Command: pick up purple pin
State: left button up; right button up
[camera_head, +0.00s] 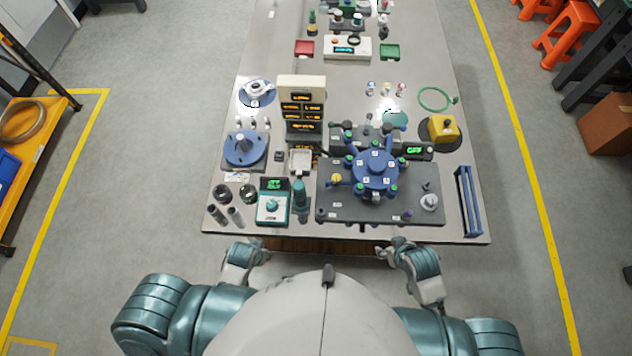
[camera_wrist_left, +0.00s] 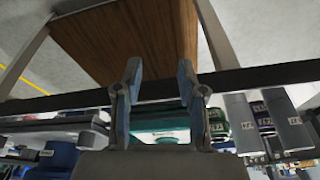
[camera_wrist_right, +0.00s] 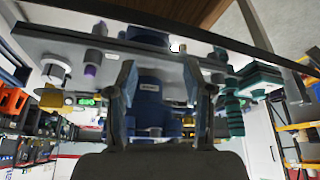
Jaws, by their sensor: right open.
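A small purple pin (camera_head: 407,215) stands near the front edge of the dark grey plate (camera_head: 340,208), right of the blue hub (camera_head: 375,172). In the right wrist view a purple part (camera_wrist_right: 91,70), seemingly the same pin, shows left of the fingers. My right gripper (camera_head: 392,246) is at the table's front edge, just short of the plate and slightly left of the pin. Its fingers (camera_wrist_right: 160,72) are open and empty. My left gripper (camera_head: 258,250) is at the front edge further left, with its fingers (camera_wrist_left: 160,72) apart and nothing between them.
A grey knobbed part (camera_head: 429,202) stands right of the pin, with a blue rack (camera_head: 467,200) beyond it. A teal-faced box (camera_head: 272,205) and dark cylinders (camera_head: 235,216) are at the front left. The table's front edge lies close to both grippers.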

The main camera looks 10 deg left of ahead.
pick_arm(q)
jog(key=s+f+g, duration=0.1)
jog(key=s+f, duration=0.2)
jog(key=f, duration=0.7)
jog(key=s+f, duration=0.3)
jog(key=f, duration=0.7)
pick_arm(e)
jog(key=w+d+r+n+g+y, duration=0.15)
jog(key=w+d+r+n, duration=0.35)
jog(key=w+d+r, duration=0.75)
send_over(411, 212)
jog(key=s+d, duration=0.1)
jog(key=d, duration=0.1)
notch_tip(411, 212, down, 12)
jog(key=f, duration=0.1)
jog(key=x, duration=0.5)
jog(key=shift+s+a+f, duration=0.2)
jog(key=shift+f, duration=0.05)
pick_arm(q)
jog(key=s+a+f+g, duration=0.1)
jog(key=s+a+f, duration=0.1)
jog(key=s+f, duration=0.9)
jog(key=s, duration=0.4)
jog(key=shift+a+f, duration=0.4)
pick_arm(e)
grip_shut()
